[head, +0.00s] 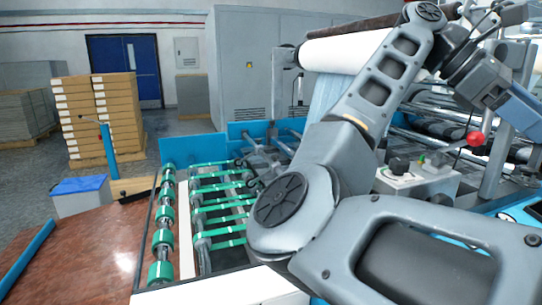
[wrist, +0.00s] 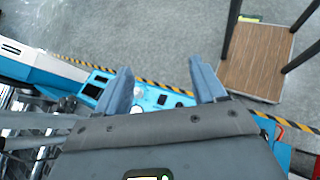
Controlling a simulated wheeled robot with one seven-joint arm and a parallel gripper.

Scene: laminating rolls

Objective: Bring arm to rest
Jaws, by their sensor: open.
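My arm reaches up across the right half of the head view, bent at the elbow, with its wrist near the upper right. My gripper (wrist: 163,84) shows in the wrist view with its two blue-grey fingers spread wide apart and nothing between them. In the head view my gripper (head: 520,106) is at the right edge, above the machine; its fingertips are hard to make out there. Below the fingers, in the wrist view, is a blue machine panel (wrist: 148,97) with dark buttons. I cannot tell how far below it is.
A white film roll (head: 345,50) sits behind my arm. A red knob (head: 475,139) stands close below my gripper. Green-banded rollers (head: 222,205) lie left of my arm. In the wrist view, a wooden-topped platform (wrist: 256,62) with dark posts stands on open grey floor. Stacked boxes (head: 118,105) are far left.

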